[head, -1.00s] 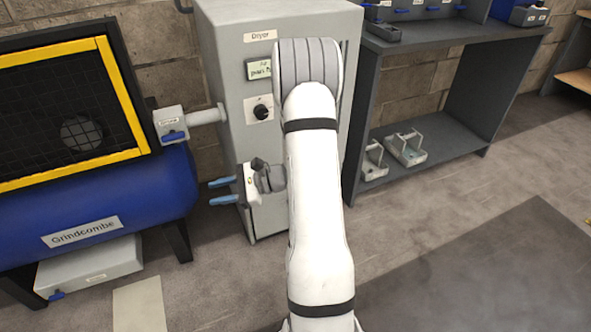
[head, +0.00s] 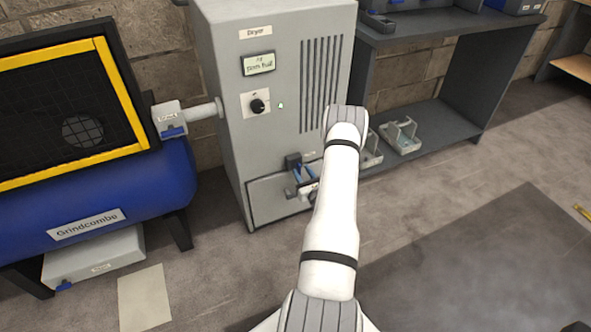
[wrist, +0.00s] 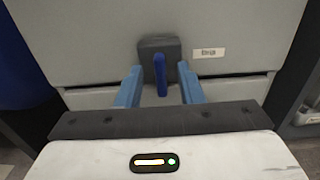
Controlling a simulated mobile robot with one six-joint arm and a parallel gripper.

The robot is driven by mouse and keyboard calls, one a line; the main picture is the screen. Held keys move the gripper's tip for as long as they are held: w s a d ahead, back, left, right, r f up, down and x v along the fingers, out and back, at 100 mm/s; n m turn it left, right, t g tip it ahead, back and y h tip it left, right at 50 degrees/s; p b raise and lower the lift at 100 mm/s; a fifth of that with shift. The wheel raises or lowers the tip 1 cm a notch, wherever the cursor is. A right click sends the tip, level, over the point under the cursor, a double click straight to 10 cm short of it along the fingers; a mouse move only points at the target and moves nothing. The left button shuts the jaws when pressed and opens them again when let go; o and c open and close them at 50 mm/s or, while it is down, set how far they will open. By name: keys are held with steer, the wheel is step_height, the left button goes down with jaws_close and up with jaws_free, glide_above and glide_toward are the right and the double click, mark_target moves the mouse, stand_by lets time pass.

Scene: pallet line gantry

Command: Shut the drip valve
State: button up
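The drip valve is a dark grey block (wrist: 158,47) with a blue lever (wrist: 160,75) on the lower front of the dryer. A small label reading "Drip" (wrist: 208,53) is beside it. In the wrist view the lever points straight down. My gripper (wrist: 160,69) is open, with one blue finger on each side of the lever and a gap on both sides. How deep the lever sits between the fingers is hard to tell. In the head view my gripper (head: 304,174) is at the valve block (head: 293,160) and partly covers it; the lever is not clear there.
The dryer (head: 230,110) has a dial (head: 258,106) and a small display (head: 258,64). A blue Grindcombe tank (head: 150,195) with another blue-handled valve (head: 172,120) stands left. A grey shelf bench (head: 440,130) stands right. The floor in front right is open.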

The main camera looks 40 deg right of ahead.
mark_target(300, 169)
steer(key=shift+b+x, duration=0.3)
steer(key=shift+x, duration=1.7)
steer(key=shift+c, duration=0.5)
